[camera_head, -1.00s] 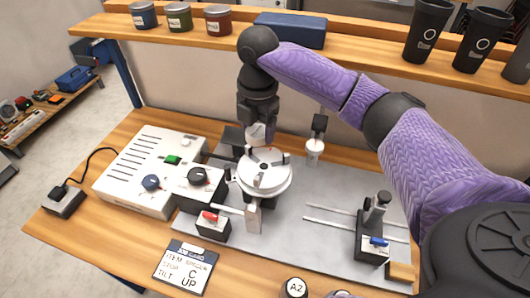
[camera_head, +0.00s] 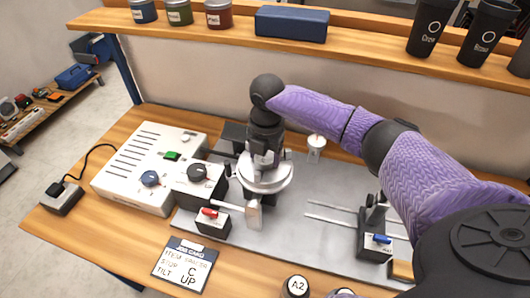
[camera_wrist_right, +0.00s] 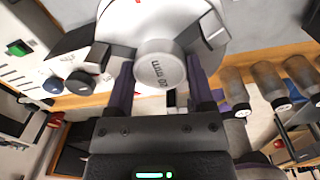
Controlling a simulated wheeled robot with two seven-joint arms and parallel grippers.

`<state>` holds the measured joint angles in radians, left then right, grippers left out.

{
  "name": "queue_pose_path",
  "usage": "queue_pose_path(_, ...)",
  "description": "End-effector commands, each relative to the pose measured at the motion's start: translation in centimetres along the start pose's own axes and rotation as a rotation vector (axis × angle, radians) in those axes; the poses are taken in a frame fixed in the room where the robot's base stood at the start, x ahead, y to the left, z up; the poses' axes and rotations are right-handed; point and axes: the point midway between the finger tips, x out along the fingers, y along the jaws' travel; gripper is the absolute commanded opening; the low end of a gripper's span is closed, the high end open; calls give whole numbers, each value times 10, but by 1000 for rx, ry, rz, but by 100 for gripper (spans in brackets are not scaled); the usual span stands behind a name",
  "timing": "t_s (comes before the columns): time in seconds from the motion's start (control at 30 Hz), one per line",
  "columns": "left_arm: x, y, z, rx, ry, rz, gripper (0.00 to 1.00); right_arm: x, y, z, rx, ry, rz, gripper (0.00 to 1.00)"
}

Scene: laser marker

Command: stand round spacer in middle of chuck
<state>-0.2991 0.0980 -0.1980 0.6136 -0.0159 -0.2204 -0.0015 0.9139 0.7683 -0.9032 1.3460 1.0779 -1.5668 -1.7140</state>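The white round chuck (camera_head: 277,184) with grey jaws stands on the grey plate in the middle of the bench. My right gripper (camera_head: 263,163) is low over it and hides its middle. In the right wrist view, the grey round spacer (camera_wrist_right: 160,66), with "20 mm" marked on its end, sits between the two fingers of my right gripper (camera_wrist_right: 160,85), which appear closed against its sides. The spacer lies in front of the chuck (camera_wrist_right: 130,14) and a jaw (camera_wrist_right: 207,35) there. I cannot tell whether it touches the chuck face. My left gripper is not in view.
A white control box (camera_head: 145,175) and a dark-knobbed unit (camera_head: 198,182) stand left of the chuck. A red-lever block (camera_head: 211,222) is in front-left. A small white cylinder (camera_head: 315,149) stands behind-right; a blue-lever stop (camera_head: 376,240) with rods stands right.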

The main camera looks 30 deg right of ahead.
Motion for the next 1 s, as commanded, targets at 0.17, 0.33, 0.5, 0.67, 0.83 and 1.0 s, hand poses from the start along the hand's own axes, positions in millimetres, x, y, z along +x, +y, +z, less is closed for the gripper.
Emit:
queue_pose_path(0.17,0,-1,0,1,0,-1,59,0,0,0,0,0,0,100)
queue_pose_path(0.33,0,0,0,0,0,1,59,0,0,0,0,0,0,100)
queue_pose_path(0.5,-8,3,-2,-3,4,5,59,-25,0,0,0,-2,3,100)
queue_pose_path(0.67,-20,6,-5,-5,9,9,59,-73,1,0,-1,-2,5,100)
queue_pose_path(0.83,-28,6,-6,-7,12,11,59,-110,1,0,1,-1,3,100)
queue_pose_path(1.0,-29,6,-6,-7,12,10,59,-123,0,0,1,1,0,100)
